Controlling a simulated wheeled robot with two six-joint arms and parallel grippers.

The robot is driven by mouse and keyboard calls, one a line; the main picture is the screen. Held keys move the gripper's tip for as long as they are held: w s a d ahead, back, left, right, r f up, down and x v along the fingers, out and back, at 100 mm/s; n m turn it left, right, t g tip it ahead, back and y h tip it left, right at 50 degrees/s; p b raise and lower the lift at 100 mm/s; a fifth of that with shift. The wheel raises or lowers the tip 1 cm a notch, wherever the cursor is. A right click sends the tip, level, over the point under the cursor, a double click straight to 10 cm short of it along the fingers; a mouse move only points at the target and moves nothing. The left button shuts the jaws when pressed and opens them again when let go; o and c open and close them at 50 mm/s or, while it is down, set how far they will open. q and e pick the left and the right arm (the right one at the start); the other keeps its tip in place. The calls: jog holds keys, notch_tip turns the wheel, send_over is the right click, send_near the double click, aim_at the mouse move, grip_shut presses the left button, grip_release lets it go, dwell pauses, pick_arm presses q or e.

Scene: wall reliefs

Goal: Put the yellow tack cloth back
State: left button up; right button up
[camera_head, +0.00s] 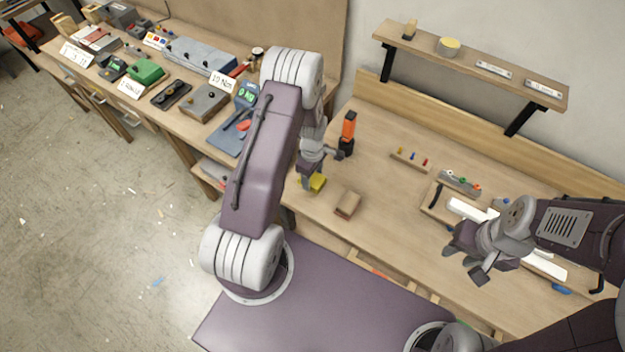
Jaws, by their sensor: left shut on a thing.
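The yellow tack cloth (318,183) shows as a small yellow piece below my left gripper (311,181), at the left part of the workbench. My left gripper is shut on the cloth, and its fingers partly hide it. I cannot tell whether the cloth touches the bench top. My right gripper (466,266) is open and empty over the right part of the bench, beside a white-topped tray area.
A tan block (347,204) lies just right of the cloth. An orange-and-black tool (347,134) stands behind it. The bench middle is mostly clear.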

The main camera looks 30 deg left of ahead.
aim_at(312, 178)
pick_arm(q)
notch_tip(312, 178, down, 3)
jog(key=shift+r+p, duration=0.1)
jog(key=shift+p, duration=0.25)
jog(key=shift+f, duration=0.4)
jog(key=o, duration=1.3)
